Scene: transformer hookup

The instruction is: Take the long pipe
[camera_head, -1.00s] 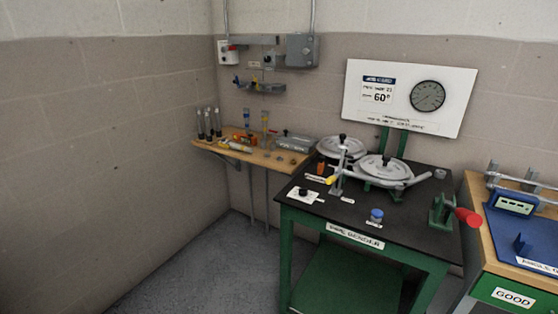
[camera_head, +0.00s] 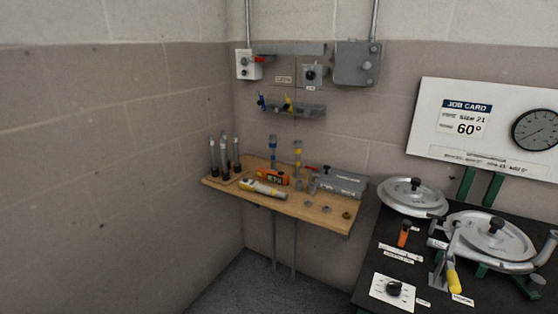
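Several slim upright grey pipes with dark lower ends stand in a rack on the left end of the wooden shelf; one pipe (camera_head: 224,150) looks slightly taller than its neighbours. I cannot tell for sure which one is the long pipe. Neither of my grippers shows in the view.
The wooden shelf (camera_head: 275,208) also holds an orange device (camera_head: 272,178), a yellow-and-grey tool (camera_head: 262,189) and a grey case (camera_head: 341,183). The black bender table (camera_head: 365,285) stands to the right, below the job card (camera_head: 465,120). Open floor (camera_head: 235,290) lies before the shelf.

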